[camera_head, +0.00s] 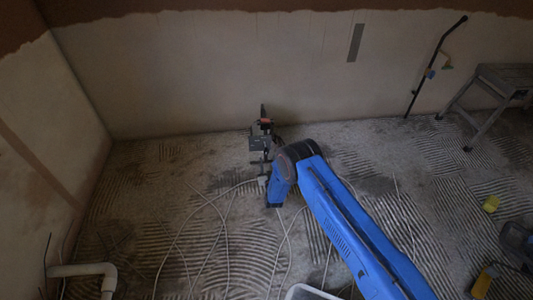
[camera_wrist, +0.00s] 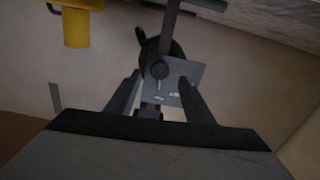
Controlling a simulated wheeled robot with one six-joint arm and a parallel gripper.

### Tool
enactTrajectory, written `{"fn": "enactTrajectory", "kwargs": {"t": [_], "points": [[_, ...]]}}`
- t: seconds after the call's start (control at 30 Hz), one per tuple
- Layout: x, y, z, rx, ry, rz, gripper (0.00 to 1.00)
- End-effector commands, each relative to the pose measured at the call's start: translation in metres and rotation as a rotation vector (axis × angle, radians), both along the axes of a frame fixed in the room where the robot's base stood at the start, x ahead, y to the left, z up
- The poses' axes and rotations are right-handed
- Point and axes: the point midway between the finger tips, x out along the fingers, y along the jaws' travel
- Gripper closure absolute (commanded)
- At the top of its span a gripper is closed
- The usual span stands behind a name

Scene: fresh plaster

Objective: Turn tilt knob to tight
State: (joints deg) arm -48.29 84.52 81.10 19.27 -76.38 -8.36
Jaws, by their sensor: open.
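In the wrist view a small round dark knob (camera_wrist: 160,70) with a light mark sits in front of a grey plate (camera_wrist: 187,72). A dark post rises from it to the top of the picture, and a dark curved part lies behind it. My gripper (camera_wrist: 159,80) is open, with one finger on each side of the knob and plate. I cannot tell whether either finger touches them. In the head view a dark upright device (camera_head: 262,143) with an orange-red part near its top stands before the back wall, at the end of my blue arm. The knob is too small to make out there.
A yellow cylinder (camera_wrist: 75,28) is at upper left in the wrist view. Pale cables (camera_head: 225,225) lie on the ridged floor. A white pipe (camera_head: 85,270) is at lower left. A grey bench (camera_head: 505,75) and a dark pole (camera_head: 432,70) are at right.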

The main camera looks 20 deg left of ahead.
Motion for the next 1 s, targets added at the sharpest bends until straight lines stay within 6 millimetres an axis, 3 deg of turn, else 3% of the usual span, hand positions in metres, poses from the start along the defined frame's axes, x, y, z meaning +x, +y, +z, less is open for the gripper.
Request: {"fn": "enactTrajectory", "kwargs": {"t": [0.4, 0.87, 1.0], "points": [[0.054, 0.031, 0.0, 0.001, 0.0, 0.0, 0.52], [0.063, 0.036, 0.0, 0.0, 0.0, 0.001, 0.52], [0.063, 0.036, 0.0, 0.0, 0.0, 0.001, 0.83]]}}
